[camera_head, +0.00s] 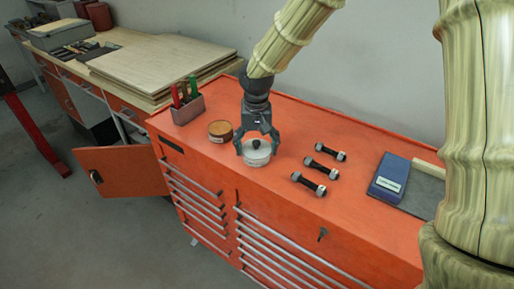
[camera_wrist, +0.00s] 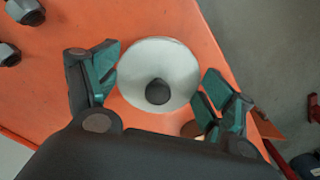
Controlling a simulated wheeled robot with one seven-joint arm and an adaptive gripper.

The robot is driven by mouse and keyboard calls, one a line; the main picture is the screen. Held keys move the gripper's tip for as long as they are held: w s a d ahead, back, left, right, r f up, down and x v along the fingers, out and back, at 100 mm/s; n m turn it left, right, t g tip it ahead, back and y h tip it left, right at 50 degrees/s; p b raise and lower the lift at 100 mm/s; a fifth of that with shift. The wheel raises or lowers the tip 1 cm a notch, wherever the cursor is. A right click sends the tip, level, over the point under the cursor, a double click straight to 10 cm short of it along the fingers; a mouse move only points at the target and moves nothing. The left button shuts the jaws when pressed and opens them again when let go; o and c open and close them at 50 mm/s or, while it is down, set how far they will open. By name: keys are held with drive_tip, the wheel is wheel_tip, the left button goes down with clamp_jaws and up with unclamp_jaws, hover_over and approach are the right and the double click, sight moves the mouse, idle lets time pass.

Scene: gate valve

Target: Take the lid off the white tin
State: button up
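The white tin (camera_head: 257,157) stands upright on the orange tool cabinet's top. Its pale round lid (camera_wrist: 158,62) has a dark knob (camera_wrist: 157,91) in the middle and appears seated on the tin. My gripper (camera_head: 257,146) points down over the tin. In the wrist view my gripper (camera_wrist: 159,86) has its teal-padded fingers spread, one on each side of the lid. The fingers look apart from the knob; I cannot tell whether they touch the lid's rim. The tin's body is hidden under the lid in the wrist view.
A brown-topped tin (camera_head: 220,130) stands close to the left. Behind it is a grey holder (camera_head: 187,109) with coloured tools. Several dark bolts (camera_head: 315,174) lie to the right, then a blue box (camera_head: 389,177). The cabinet's front edge is close to the white tin.

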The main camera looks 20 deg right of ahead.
drive_tip(key=shift+c, duration=1.1)
drive_tip(key=shift+r, duration=0.15)
